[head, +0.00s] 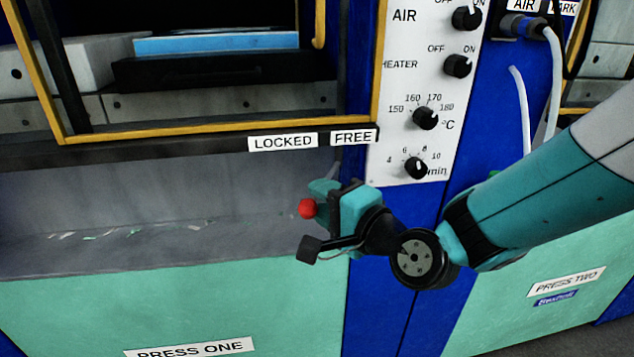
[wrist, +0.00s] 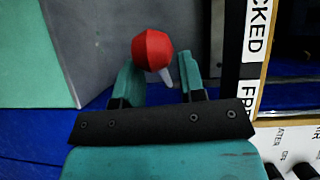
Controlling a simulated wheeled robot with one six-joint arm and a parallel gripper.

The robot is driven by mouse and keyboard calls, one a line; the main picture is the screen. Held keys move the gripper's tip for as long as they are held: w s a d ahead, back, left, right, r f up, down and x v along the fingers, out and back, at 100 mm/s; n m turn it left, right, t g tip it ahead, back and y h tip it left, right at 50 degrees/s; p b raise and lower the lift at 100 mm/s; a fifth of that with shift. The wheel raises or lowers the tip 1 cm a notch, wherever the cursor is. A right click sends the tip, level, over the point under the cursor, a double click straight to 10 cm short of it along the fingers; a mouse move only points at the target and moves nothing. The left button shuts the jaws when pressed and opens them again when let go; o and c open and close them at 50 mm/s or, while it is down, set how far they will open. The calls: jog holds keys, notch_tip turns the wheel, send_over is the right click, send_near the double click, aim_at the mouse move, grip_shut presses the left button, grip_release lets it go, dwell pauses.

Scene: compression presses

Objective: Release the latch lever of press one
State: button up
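The latch lever of press one ends in a red knob (head: 307,208), below the LOCKED label (head: 283,142) and the FREE label (head: 354,137). In the head view the knob stands near the gap between the labels, nearer LOCKED. My gripper (head: 322,196) is at the knob and hides the lever's stem there. In the wrist view my gripper (wrist: 160,68) is open. The red knob (wrist: 152,50) shows at the fingertips, with a short grey stem (wrist: 165,76) in the gap between the fingers. I cannot tell whether either finger touches it.
Press one's yellow-framed opening (head: 220,134) is above my gripper, with a blue slab (head: 215,43) inside. A white control panel (head: 415,100) with several knobs stands just right. Press two's label (head: 567,282) is at lower right, beneath my arm.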

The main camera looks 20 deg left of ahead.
jog(key=shift+x, duration=0.95)
jog(key=shift+c, duration=0.2)
grip_shut()
